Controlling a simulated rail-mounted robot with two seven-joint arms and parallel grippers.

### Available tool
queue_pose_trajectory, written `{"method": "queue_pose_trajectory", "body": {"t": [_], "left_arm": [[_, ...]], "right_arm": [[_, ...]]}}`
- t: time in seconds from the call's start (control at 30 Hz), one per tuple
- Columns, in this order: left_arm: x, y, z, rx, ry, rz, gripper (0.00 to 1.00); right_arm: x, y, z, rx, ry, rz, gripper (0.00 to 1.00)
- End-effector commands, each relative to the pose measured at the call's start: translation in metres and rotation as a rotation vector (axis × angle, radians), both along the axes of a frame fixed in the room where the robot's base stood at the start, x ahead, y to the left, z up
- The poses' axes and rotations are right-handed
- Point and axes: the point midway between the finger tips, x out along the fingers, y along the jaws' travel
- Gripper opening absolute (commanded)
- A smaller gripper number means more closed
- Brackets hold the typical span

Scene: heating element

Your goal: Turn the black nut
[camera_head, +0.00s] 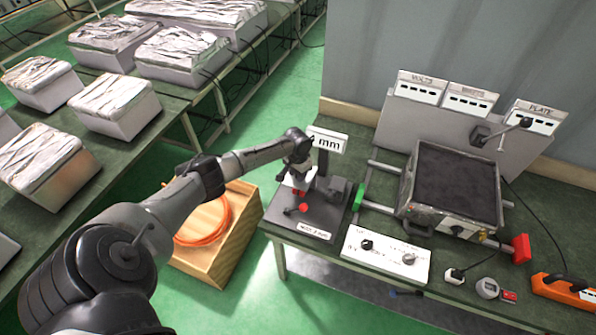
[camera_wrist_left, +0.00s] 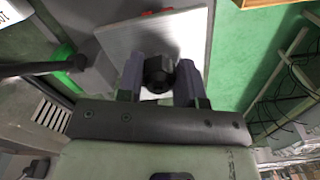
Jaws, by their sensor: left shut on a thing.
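The black nut (camera_wrist_left: 157,72) shows in the left wrist view as a dark, rounded knob between my two fingers, in front of a pale flat plate (camera_wrist_left: 150,35). My left gripper (camera_wrist_left: 159,82) is shut on the nut, with one finger on each side of it. In the head view my left gripper (camera_head: 296,182) is at the small dark stand (camera_head: 318,219) with the "mm" sign (camera_head: 329,142), near the table's left edge. There the gripper hides the nut. My right gripper is in neither view.
Right of the stand are a white panel with knobs (camera_head: 386,256), a green block (camera_head: 360,195) and a large dark heating plate (camera_head: 455,180). Labelled displays (camera_head: 468,100) stand behind it. A wooden crate with an orange coil (camera_head: 235,232) is on the floor below my left arm.

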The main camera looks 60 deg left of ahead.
Motion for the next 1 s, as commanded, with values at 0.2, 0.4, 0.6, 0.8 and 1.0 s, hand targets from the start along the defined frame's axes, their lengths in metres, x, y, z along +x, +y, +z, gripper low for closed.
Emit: {"method": "queue_pose_trajectory", "body": {"t": [0.2, 0.4, 0.6, 0.8, 1.0], "left_arm": [[-0.0001, 0.0018, 0.0009, -0.001, -0.001, -0.203, 0.10], [0.0004, 0.0032, 0.0006, -0.001, -0.002, -0.370, 0.10], [0.0007, 0.0044, 0.0005, -0.001, -0.002, -0.504, 0.10], [0.0010, 0.0051, 0.0006, -0.001, -0.003, -0.593, 0.10], [0.0012, 0.0055, 0.0007, -0.001, -0.003, -0.640, 0.10]], "right_arm": [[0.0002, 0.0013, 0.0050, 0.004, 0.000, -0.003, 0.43], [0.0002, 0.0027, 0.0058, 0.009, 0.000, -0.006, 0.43], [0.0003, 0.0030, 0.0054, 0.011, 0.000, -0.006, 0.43], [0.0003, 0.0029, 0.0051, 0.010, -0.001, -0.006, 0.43], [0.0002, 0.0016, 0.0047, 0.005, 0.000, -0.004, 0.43]]}}
